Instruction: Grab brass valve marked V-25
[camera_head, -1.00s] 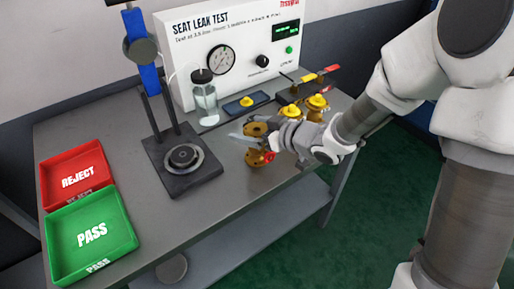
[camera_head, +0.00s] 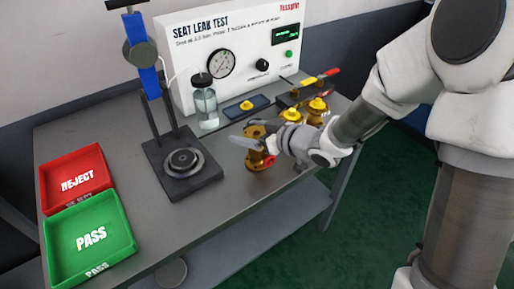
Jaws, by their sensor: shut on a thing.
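A brass valve (camera_head: 254,160) with flanged ends and a red part on its right side stands upright on the bench, right of the test fixture. My gripper (camera_head: 256,144) reaches it from the right and is shut on its middle, with one finger showing to the left. The gripper hides part of the valve body. No V-25 marking is readable. Two more brass valves with yellow caps stand behind the gripper, one nearer (camera_head: 291,115) and one farther right (camera_head: 317,106).
The test fixture (camera_head: 205,187) with its blue-clad column stands left of the valve. The seat leak test panel (camera_head: 235,45) and a glass jar (camera_head: 205,105) are behind. Red reject (camera_head: 77,180) and green pass (camera_head: 92,238) trays lie at left. Bare bench lies in front.

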